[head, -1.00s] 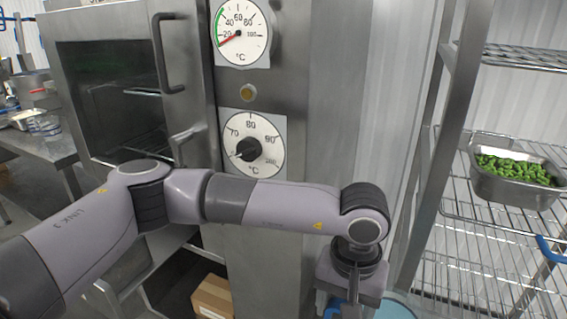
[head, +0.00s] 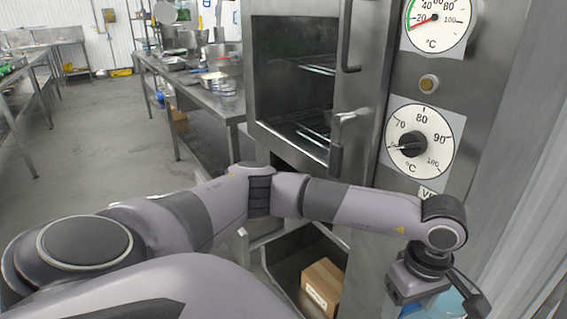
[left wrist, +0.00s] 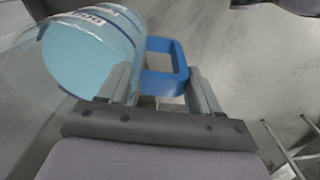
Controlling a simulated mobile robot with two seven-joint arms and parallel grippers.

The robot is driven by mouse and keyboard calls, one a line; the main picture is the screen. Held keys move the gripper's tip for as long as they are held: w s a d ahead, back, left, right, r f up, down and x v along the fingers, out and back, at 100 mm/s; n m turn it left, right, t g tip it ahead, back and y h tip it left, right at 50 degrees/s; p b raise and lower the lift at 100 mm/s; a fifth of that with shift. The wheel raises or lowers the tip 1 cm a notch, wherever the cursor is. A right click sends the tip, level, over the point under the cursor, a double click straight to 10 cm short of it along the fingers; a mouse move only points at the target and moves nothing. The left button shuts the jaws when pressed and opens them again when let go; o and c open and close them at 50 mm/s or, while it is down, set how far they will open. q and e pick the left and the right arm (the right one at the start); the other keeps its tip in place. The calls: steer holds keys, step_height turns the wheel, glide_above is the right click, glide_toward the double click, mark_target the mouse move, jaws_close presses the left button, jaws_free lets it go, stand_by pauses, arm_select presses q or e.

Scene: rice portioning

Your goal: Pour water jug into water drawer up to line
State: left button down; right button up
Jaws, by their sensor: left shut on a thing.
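My left gripper (head: 462,300) is at the lower right of the head view. In the left wrist view its fingers (left wrist: 160,85) are shut on the blue handle (left wrist: 181,62) of a clear jug. The water jug (left wrist: 75,50) holds light blue water and has a band of dark markings. In the head view only a small light blue part of the jug (head: 447,304) shows, mostly hidden by my gripper. An open metal drawer or compartment (head: 268,258) is below the oven; I cannot tell if it is the water drawer. My right gripper is not in view.
The steel oven (head: 292,70) has a window, handles and two dials, one being the lower dial (head: 420,142). A cardboard box (head: 321,288) sits in the low compartment. A steel table (head: 190,88) with pans stands behind left. The grey floor (head: 100,140) is open on the left.

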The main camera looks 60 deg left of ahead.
arm_select(q)
steer(key=s+a+f+n+b, duration=0.1)
steer(key=s+a+n, duration=0.1)
steer(key=a+n, duration=0.9)
steer(key=s+a+f+n+b, duration=0.1)
steer(key=s+a+f+n, duration=0.1)
steer(key=a+n, duration=0.8)
steer(key=s+a, duration=0.1)
steer(key=a, duration=0.4)
steer(key=shift+s+a+n+b, duration=0.15)
steer(key=shift+a+n+b, duration=0.15)
steer(key=shift+a+n, duration=0.1)
